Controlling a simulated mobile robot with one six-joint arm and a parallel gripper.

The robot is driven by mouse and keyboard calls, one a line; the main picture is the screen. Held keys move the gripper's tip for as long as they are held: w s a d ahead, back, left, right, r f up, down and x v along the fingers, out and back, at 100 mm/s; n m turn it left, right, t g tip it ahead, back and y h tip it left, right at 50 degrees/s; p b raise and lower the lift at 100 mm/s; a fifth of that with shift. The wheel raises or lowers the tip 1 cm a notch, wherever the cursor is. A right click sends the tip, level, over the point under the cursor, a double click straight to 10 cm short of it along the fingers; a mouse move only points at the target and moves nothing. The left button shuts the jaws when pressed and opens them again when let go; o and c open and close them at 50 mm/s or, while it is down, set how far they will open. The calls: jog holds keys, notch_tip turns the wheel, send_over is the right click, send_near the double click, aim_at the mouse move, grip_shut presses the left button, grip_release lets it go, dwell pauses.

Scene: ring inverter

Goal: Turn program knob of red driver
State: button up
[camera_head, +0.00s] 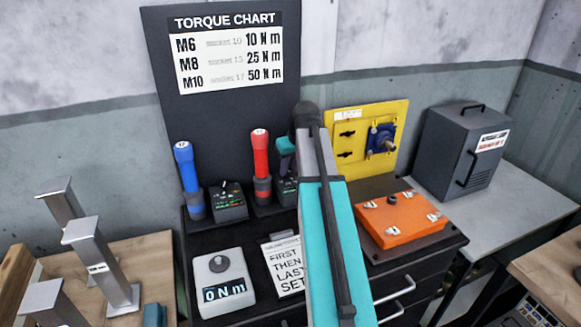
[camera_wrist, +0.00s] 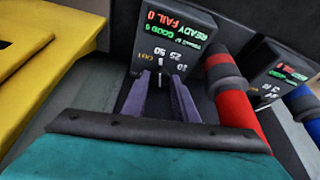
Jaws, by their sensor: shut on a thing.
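The red driver (camera_head: 261,155) stands upright in a dark holder, with its controller box (camera_head: 285,188) just to the right, partly hidden by my arm. In the wrist view the red driver (camera_wrist: 240,108) leans across the right, beside the dark controller box (camera_wrist: 178,40) with lit READY, FAIL and GOOD lines, seen upside down. My gripper (camera_wrist: 161,78) has its two purple fingers at the lower face of this box, shut on the program knob among the printed dial numbers. The fingers hide most of the knob, so its exact setting cannot be read.
A blue driver (camera_head: 188,180) and its controller box (camera_head: 229,202) stand to the left. A torque meter (camera_head: 222,284) reading 0 Nm and a printed card (camera_head: 284,268) lie in front. An orange box (camera_head: 401,219) and a yellow panel (camera_head: 349,130) are at right.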

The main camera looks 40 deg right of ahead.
jog(key=shift+a+m+h+p, duration=0.1)
jog(key=shift+m+h+p, duration=0.4)
jog(key=shift+m, duration=0.8)
jog(key=o, duration=1.1)
jog(key=shift+c, duration=0.2)
jog(key=shift+r, duration=0.1)
jog(key=b+v, duration=0.1)
jog(key=v, duration=1.2)
jog(key=shift+r+b, duration=0.3)
jog(key=shift+r, duration=0.05)
jog(key=shift+w, duration=0.1)
jog(key=shift+c, duration=0.6)
